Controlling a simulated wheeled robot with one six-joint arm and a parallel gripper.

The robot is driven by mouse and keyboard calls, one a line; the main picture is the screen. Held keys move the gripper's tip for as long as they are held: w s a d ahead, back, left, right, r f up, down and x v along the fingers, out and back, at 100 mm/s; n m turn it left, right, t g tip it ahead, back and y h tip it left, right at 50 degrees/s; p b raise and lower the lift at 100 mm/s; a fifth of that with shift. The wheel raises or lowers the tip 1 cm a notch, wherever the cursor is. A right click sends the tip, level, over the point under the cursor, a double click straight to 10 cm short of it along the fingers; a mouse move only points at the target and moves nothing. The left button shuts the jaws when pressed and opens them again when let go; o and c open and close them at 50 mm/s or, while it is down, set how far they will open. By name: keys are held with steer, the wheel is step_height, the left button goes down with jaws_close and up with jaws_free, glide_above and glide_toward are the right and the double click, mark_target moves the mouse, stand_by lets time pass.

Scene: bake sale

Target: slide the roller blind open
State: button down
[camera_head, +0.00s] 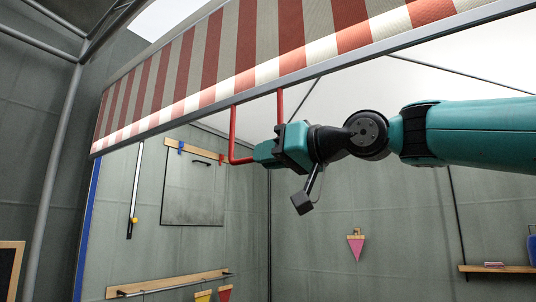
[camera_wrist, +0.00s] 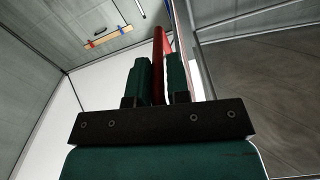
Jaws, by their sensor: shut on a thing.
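The roller blind (camera_head: 212,50) has red, grey and white stripes and hangs across the top of the head view, with a grey bar (camera_head: 330,62) along its lower edge. A red U-shaped handle (camera_head: 233,135) hangs down from that bar. My gripper (camera_head: 258,154) is at the handle's lower part, reaching in from the right. In the wrist view the red handle (camera_wrist: 158,62) stands between the two green fingers (camera_wrist: 160,85), which are shut on it. The part of the handle inside the fingers is hidden in the head view.
Under the blind is an opening onto grey walls. A board (camera_head: 193,187) hangs on the back wall, with a wooden rail (camera_head: 168,284) below it. A pink pennant (camera_head: 356,246) hangs further right, and a wooden shelf (camera_head: 498,269) is at far right. The space around my gripper looks clear.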

steer(key=shift+w+d+f, duration=0.1)
steer(key=shift+f, duration=0.1)
steer(key=c, duration=1.2)
jaws_free()
steer(key=shift+w, duration=0.1)
steer(key=shift+o, duration=0.2)
steer(key=b+v, duration=0.3)
steer(key=v, duration=1.4)
steer(key=shift+s+d+b, duration=0.2)
steer(key=shift+s+b, duration=0.05)
steer(key=shift+b, duration=0.1)
